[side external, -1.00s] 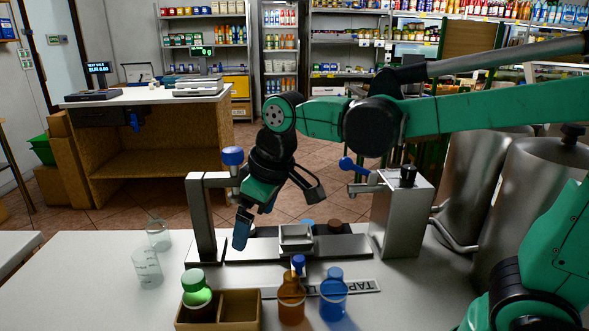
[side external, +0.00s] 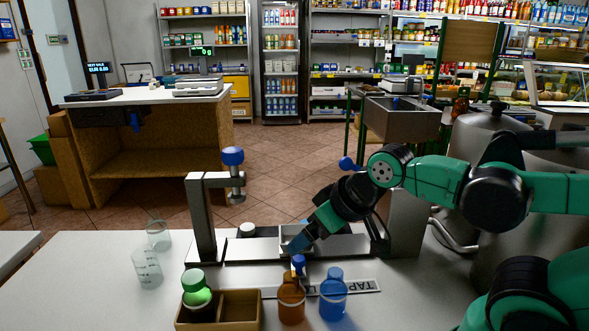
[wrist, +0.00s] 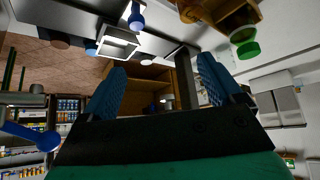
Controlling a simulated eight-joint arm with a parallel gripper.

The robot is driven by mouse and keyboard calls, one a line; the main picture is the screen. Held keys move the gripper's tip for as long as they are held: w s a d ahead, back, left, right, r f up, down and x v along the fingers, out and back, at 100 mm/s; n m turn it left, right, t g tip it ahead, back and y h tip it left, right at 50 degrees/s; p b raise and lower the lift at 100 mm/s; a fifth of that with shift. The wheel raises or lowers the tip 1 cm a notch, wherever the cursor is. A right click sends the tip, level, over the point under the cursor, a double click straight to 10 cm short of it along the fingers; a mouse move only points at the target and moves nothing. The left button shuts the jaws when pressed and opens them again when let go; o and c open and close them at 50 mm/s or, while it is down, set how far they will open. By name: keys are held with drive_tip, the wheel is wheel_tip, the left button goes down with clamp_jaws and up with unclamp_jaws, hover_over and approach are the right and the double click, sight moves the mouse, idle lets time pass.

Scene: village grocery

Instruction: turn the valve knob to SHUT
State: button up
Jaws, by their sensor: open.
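My gripper (side external: 299,243) is low over the small square metal tray (side external: 291,231) in the side view. In the wrist view its two blue fingers (wrist: 162,66) are apart with nothing between them. A small blue knob (side external: 298,262) stands at the front of the bench rig, close to the gripper and near a plate lettered TAP (side external: 365,287). A blue-ended lever (side external: 346,163) is on the metal box (side external: 407,222) at right, and shows at left in the wrist view (wrist: 28,135). I cannot tell which is the valve knob, and no SHUT mark is readable.
A metal post with a blue-topped screw (side external: 233,157) rises at left. In front stand a green-capped bottle (side external: 196,290), a divided box (side external: 240,309), an amber bottle (side external: 291,300) and a blue bottle (side external: 333,297). Clear beakers (side external: 147,268) are at left; steel tanks are at right.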

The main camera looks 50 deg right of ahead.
drive_tip(key=shift+r, duration=0.35)
drive_tip(key=shift+c, duration=0.4)
wheel_tip(320, 180, up, 14)
drive_tip(key=d+g+h, duration=0.1)
drive_tip(key=d+g, duration=0.4)
drive_tip(key=d, duration=1.2)
drive_tip(key=s+d+f, duration=0.1)
drive_tip(key=d, duration=0.1)
drive_tip(key=s+d+f+g, duration=0.1)
drive_tip(key=d+f, duration=0.1)
drive_tip(key=d, duration=0.1)
drive_tip(key=s+d+f+g+y, duration=0.1)
drive_tip(key=s+d, duration=0.1)
drive_tip(key=d, duration=0.1)
drive_tip(key=shift+s+d+f+n, duration=0.1)
drive_tip(key=shift+f+n, duration=0.25)
drive_tip(key=shift+n, duration=0.05)
drive_tip(key=shift+f, duration=3.15)
clamp_jaws()
